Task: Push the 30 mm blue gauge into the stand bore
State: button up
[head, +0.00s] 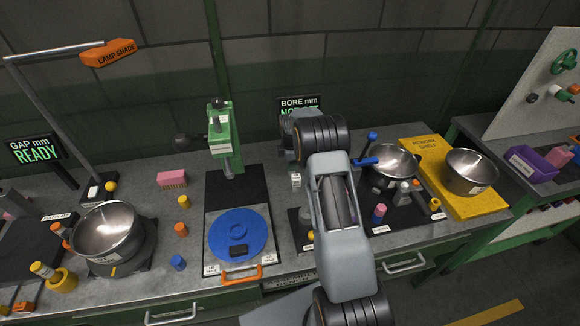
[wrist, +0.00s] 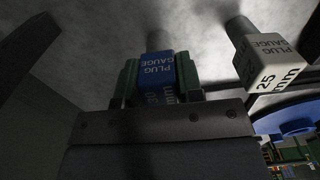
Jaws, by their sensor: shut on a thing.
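The blue plug gauge (wrist: 158,66) is between the two green fingers of my gripper (wrist: 160,78) in the wrist view. My gripper is shut on it. Its label reads PLUG GAUGE with 30 mm partly in shadow, and its grey cylinder end points toward the top of the picture. In the head view my arm hides the gripper and the blue gauge. I cannot make out the stand bore in either view. The bore display (head: 298,107) stands at the back, partly covered by my arm.
A white 25 mm plug gauge (wrist: 270,62) is close to the right of my gripper. A green press (head: 222,135) and a blue round plate (head: 238,232) are left of my arm.

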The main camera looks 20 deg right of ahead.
grip_shut()
jog(key=shift+r+p, duration=0.4)
jog(key=shift+r, duration=0.5)
dwell(0.5)
jog(key=shift+r+p, duration=1.45)
jog(key=shift+r, duration=1.15)
jog(key=shift+r, duration=0.1)
